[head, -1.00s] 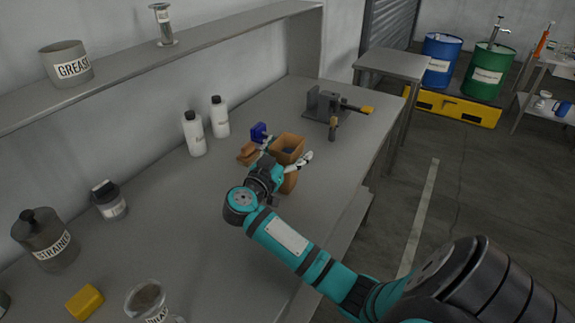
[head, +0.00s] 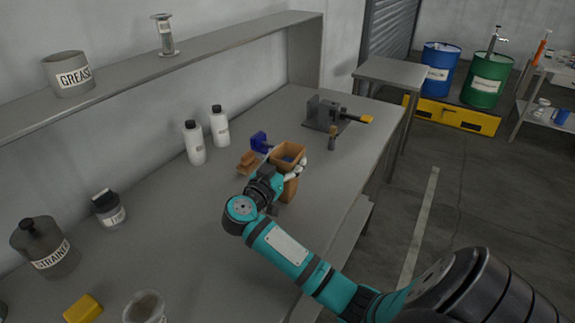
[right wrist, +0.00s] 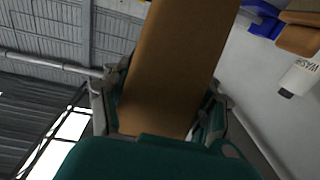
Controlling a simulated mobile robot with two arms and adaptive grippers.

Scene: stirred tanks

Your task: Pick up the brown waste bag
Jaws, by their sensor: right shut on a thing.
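The brown waste bag (head: 288,157) stands upright on the grey workbench in the head view, with its open top showing. My right gripper (head: 286,177) is shut on the bag's side, with its fingers around it. In the right wrist view the bag (right wrist: 178,65) fills the middle, between the two fingers of my gripper (right wrist: 160,112). Whether the bag's base touches the bench is hard to tell, as my gripper hides part of it. My left gripper is not in view.
A blue-handled brush (head: 260,142) and a brown block (head: 248,162) lie close behind the bag. Two white bottles (head: 195,143) stand by the wall. A grey vise (head: 328,113) sits farther right.

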